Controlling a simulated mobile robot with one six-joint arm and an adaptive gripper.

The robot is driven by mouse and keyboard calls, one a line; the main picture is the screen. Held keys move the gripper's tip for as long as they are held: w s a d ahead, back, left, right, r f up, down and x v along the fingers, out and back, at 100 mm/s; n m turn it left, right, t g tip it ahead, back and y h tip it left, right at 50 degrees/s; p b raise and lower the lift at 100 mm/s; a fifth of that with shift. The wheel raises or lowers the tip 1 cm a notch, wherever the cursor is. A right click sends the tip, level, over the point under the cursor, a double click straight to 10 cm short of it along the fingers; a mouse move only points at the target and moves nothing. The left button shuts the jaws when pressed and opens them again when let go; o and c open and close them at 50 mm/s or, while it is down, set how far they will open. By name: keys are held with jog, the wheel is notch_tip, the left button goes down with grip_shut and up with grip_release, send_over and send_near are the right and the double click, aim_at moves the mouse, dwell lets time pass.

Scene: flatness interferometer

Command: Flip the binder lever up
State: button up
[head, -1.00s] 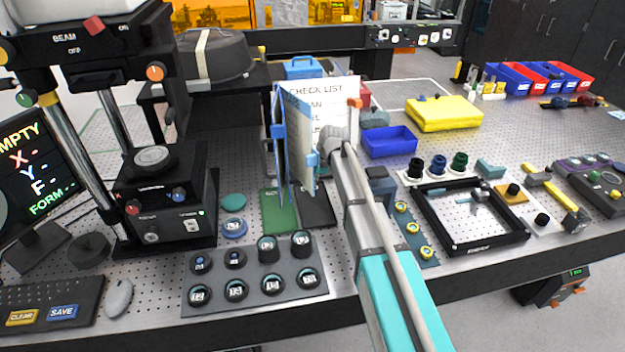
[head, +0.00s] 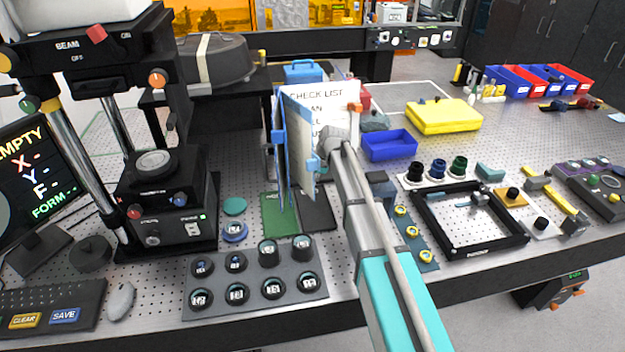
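A blue binder (head: 280,125) stands upright on the bench with a white "CHECK LIST" sheet (head: 315,95) and a pale sheet standing out towards me. A small orange piece (head: 355,107) sits at the sheet's right edge, and a light blue piece (head: 313,165) at the pale sheet's lower edge. I cannot tell which of these, if either, is the lever. My gripper (head: 328,143) is at the end of my arm, in front of the checklist's lower right and close to the pale sheet. Its fingers are largely hidden, so contact and opening are unclear.
A green pad (head: 279,214) and a dark pad (head: 318,212) lie below the binder. A blue bin (head: 390,146) and yellow case (head: 443,117) stand to the right. The interferometer stand (head: 165,205) is on the left. A tray of several round pieces (head: 255,298) lies in front.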

jog(key=shift+w+a+r+p, duration=0.1)
jog(key=shift+w+r+p, duration=0.3)
jog(key=shift+r, duration=0.05)
dwell(0.5)
jog(key=shift+w+r, duration=0.2)
jog(key=shift+w, duration=0.1)
jog(key=shift+w+a+r+p, duration=0.1)
jog(key=shift+p, duration=0.2)
jog(key=o, duration=1.2)
jog(key=shift+o, duration=0.2)
jog(key=shift+r, duration=0.1)
jog(key=d+r+p, duration=0.5)
jog(key=shift+r+p, duration=0.25)
jog(key=shift+p, duration=0.05)
dwell(0.7)
jog(key=shift+w, duration=0.1)
jog(key=shift+r, duration=0.1)
dwell(0.3)
